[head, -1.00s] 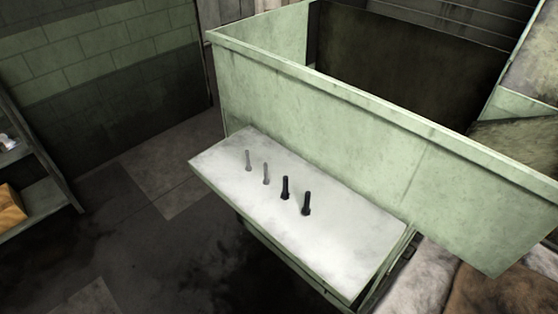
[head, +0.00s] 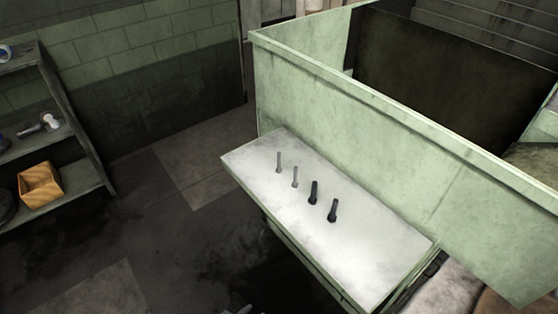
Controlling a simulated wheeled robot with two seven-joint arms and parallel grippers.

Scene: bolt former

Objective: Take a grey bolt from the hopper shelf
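Two grey bolts stand upright on the pale hopper shelf (head: 375,262), toward its far left end. One is the far grey bolt (head: 279,162) and the other is the nearer grey bolt (head: 295,177). Two dark bolts stand in the same row to their right, a dark bolt (head: 314,192) and another dark bolt (head: 333,211). All stand apart from one another. A small grey tip, seemingly of my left gripper (head: 238,310), shows at the bottom edge, well below the shelf in the picture. Too little shows to tell its opening. My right gripper is out of view.
A green hopper wall (head: 390,130) rises right behind the shelf. A rack (head: 85,185) at the left holds a yellow-brown box (head: 40,184) and small items. The floor (head: 170,235) between rack and shelf is clear.

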